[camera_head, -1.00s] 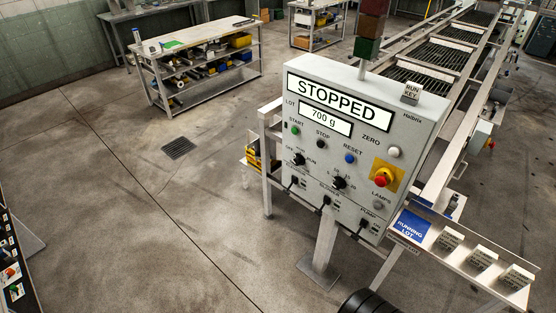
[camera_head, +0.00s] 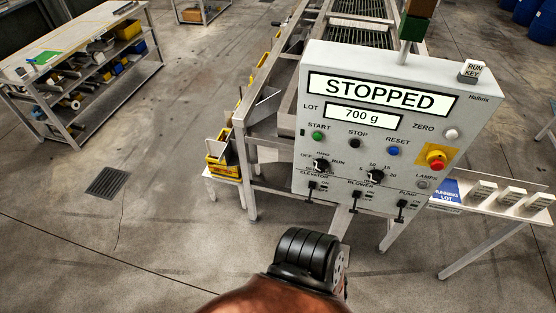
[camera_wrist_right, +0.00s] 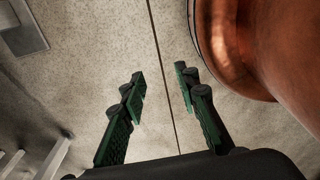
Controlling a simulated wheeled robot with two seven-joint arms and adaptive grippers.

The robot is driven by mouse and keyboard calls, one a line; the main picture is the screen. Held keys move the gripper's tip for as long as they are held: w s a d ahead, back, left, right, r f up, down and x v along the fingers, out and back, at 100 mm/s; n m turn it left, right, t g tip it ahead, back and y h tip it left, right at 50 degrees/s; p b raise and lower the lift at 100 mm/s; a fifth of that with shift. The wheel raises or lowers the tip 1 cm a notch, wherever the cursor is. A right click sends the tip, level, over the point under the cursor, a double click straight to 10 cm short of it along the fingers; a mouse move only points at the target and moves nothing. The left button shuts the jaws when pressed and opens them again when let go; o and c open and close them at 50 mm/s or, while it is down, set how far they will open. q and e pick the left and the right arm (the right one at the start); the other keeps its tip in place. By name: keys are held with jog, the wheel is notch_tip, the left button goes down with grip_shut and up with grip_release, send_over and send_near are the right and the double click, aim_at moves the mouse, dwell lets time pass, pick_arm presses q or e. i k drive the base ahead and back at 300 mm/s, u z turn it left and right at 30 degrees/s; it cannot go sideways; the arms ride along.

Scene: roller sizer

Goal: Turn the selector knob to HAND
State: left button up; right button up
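The grey control panel (camera_head: 410,75) stands upright in the head view, its display reading STOPPED and 700 g. The black selector knob (camera_head: 321,165), marked OFF, HAND and RUN, is on its lower left, above the ELEVATOR label. The knob is too small to tell for sure which mark it points to. My right gripper (camera_wrist_right: 160,84) shows in the right wrist view with its green-padded fingers apart and nothing between them; bare floor lies behind. It is not visible at the panel. My left gripper is in neither view.
A second black knob (camera_head: 375,176) for the blower sits right of the selector. A red emergency button (camera_head: 436,158) is farther right. Small toggles line the panel's bottom. A roller conveyor (camera_head: 355,35) stands behind. A shelf bench (camera_head: 75,70) is at left, with open floor between.

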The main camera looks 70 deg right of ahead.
aim_at(321, 165)
jog(key=i, duration=0.85)
jog(key=z, duration=2.3)
